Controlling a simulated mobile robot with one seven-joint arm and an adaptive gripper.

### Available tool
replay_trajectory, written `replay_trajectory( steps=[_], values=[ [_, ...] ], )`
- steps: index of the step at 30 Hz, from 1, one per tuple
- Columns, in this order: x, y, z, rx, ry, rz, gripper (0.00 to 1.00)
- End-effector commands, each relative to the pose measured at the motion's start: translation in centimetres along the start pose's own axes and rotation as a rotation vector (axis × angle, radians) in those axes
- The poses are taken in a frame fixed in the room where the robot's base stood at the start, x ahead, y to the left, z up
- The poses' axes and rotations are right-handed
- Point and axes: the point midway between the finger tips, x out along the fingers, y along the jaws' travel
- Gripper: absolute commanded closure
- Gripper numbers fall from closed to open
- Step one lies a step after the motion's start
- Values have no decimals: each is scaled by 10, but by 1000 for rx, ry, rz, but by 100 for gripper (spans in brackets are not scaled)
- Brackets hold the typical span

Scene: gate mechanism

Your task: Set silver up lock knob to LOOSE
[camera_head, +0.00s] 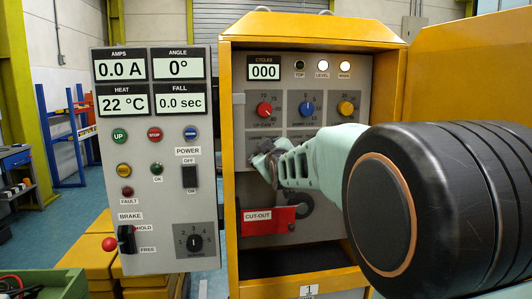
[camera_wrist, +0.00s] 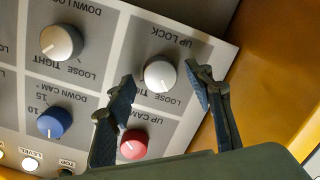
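The silver up lock knob (camera_wrist: 160,76) sits on the grey panel below its upside-down UP LOCK label in the wrist view. Its LOOSE and TIGHT labels lie just beneath it, partly behind the left finger. I cannot tell where its pointer is set. My gripper (camera_wrist: 161,80) is open, with one fingertip on each side of the knob and visible gaps between. In the head view, my gripper (camera_head: 266,160) is at the panel's left side, below the red knob, and hides the silver knob.
Nearby are a red up cam knob (camera_wrist: 133,144), another silver knob (camera_wrist: 61,42) and a blue knob (camera_wrist: 51,124). In the head view, a red CUT-OUT plate (camera_head: 268,220) lies below my gripper. The yellow cabinet frame (camera_head: 228,130) edges the panel; its door (camera_head: 465,70) stands open at right.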

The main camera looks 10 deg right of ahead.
Motion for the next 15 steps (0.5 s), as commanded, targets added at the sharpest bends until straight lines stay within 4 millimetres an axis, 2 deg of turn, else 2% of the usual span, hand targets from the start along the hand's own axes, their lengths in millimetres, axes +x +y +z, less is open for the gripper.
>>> replay_trajectory(
  steps=[8,15],
  values=[
    [-3,0,-1,1,1,0,52],
    [-31,1,-1,1,2,1,52]
  ],
)
